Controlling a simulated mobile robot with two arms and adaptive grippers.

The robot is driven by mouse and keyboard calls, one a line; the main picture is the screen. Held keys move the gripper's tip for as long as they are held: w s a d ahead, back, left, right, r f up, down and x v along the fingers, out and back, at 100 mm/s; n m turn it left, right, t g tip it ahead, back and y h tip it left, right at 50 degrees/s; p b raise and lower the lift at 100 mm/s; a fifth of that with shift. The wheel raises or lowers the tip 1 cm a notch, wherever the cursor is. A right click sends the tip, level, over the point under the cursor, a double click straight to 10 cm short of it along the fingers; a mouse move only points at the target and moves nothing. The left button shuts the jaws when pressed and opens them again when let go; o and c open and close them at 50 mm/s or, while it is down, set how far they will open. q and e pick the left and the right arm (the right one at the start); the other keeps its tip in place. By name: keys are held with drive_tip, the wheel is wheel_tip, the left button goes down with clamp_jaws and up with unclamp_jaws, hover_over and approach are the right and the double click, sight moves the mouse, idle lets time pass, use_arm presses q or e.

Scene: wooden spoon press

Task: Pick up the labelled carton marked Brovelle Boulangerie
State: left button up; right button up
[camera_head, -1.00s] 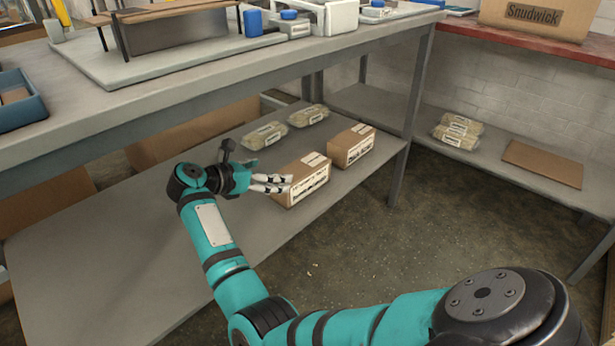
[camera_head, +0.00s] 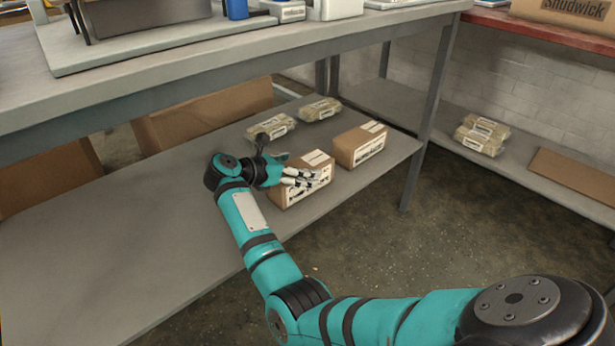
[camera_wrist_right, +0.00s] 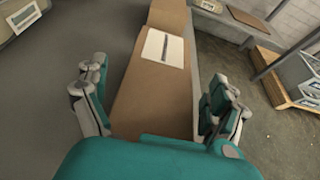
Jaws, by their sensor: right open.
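Two brown cartons with white labels stand on the lower shelf in the head view. My right gripper (camera_head: 303,178) is open at the nearer carton (camera_head: 318,158), its fingers overlapping that carton's left and front side. In the right wrist view, the nearer carton (camera_wrist_right: 150,95) lies between the spread fingers of my right gripper (camera_wrist_right: 155,85), with gaps visible on both sides. A white label with a dark line of print is on its top. The other carton (camera_head: 360,147) stands just beyond, to the right. The print on the labels is too small to read. My left gripper is out of view.
Clear-wrapped packages (camera_head: 270,130) lie behind the cartons. The grey worktop (camera_head: 200,82) overhangs the lower shelf (camera_head: 110,235), whose left part is clear. A table leg (camera_head: 430,115) stands right of the cartons. More packages (camera_head: 482,134) sit on another low shelf at right.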

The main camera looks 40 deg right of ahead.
drive_tip(key=shift+a+r, duration=0.1)
drive_tip(key=shift+a, duration=0.05)
drive_tip(key=shift+c, duration=0.8)
drive_tip(key=c, duration=1.3)
